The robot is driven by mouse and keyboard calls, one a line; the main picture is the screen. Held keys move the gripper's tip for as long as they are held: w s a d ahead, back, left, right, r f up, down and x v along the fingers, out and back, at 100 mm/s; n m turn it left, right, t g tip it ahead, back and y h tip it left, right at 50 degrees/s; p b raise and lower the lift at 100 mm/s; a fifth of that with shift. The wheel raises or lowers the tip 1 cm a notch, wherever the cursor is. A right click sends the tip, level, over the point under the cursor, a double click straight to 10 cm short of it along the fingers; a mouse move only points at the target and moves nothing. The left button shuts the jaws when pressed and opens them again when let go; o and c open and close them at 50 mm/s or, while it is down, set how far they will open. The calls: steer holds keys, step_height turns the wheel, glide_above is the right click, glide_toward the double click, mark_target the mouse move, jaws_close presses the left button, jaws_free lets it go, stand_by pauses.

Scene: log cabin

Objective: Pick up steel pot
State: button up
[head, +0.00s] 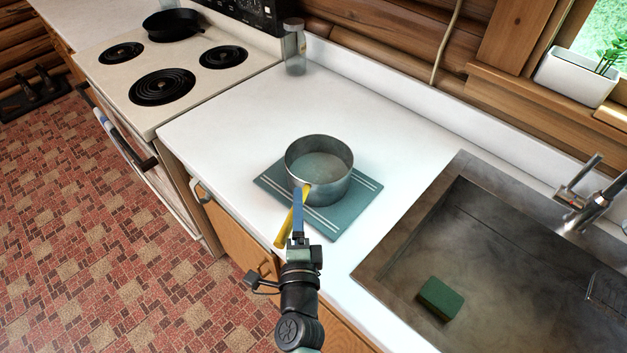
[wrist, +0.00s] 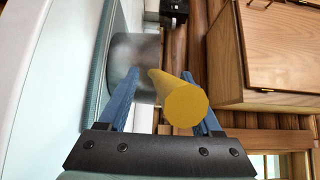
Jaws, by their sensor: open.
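The steel pot (head: 318,178) stands upright on a teal striped mat (head: 345,215) on the white counter. Its yellow handle (head: 283,232) points toward the counter's front edge. My gripper (head: 299,206) is at the handle, with its blue fingers pointing at the pot. In the wrist view, the fingers (wrist: 162,76) are apart, and the yellow handle (wrist: 184,104) lies between them, overlapping the right finger in the picture. The pot wall (wrist: 133,55) shows beyond the fingertips. I cannot tell whether either finger touches the handle.
A sink (head: 470,250) with a green sponge (head: 439,299) and a faucet (head: 585,198) is at the right. A stove (head: 130,45) with a black pan (head: 173,24) is at the left. A glass jar (head: 294,48) stands at the back. The counter left of the pot is clear.

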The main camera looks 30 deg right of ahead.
steer(key=shift+c, duration=0.3)
jaws_close()
steer(key=shift+w+d+r, duration=0.1)
steer(key=shift+w+r, duration=0.05)
steer(key=shift+r, duration=0.1)
stand_by(0.9)
